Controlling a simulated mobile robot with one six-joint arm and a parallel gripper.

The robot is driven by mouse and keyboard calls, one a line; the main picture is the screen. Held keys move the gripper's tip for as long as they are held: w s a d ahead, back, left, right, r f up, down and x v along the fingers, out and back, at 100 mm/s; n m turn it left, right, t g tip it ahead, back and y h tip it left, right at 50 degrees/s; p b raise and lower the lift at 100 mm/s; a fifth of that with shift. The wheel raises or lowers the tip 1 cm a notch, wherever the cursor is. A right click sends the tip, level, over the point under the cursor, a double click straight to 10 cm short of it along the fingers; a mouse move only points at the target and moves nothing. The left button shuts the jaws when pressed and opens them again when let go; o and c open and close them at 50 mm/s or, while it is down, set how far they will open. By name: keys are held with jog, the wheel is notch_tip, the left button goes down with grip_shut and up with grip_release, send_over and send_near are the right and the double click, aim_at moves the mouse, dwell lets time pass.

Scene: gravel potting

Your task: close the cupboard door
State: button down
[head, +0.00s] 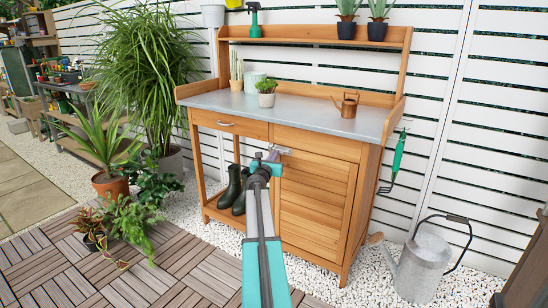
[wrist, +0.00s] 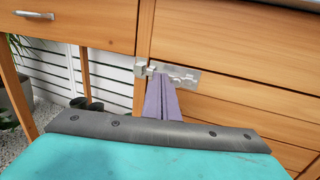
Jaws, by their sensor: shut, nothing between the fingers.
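The cupboard door (head: 318,205) is the slatted wooden panel at the lower right of the potting bench (head: 205,150). It looks flush with its frame in the head view; I cannot tell whether a small gap remains. A metal latch (wrist: 186,80) sits at the door's upper left corner in the wrist view, beside the wooden post. My gripper (head: 272,153) is in front of this corner. Its purple-grey fingers (wrist: 158,92) are shut and empty, with the tips at the latch. Whether they touch it is unclear. My gripper and arm hide part of the door's left edge.
Dark boots (head: 234,188) stand on the open shelf left of the door. A drawer (head: 229,124) with a metal handle is above them. A watering can (head: 422,265) stands on the gravel at right. Potted plants (head: 110,185) stand at left.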

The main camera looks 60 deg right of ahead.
jog(key=shift+a, duration=0.1)
jog(key=w+p+v, duration=0.1)
jog(key=v, duration=1.2)
jog(key=shift+a, duration=0.5)
jog(key=shift+f, duration=0.1)
dwell(0.4)
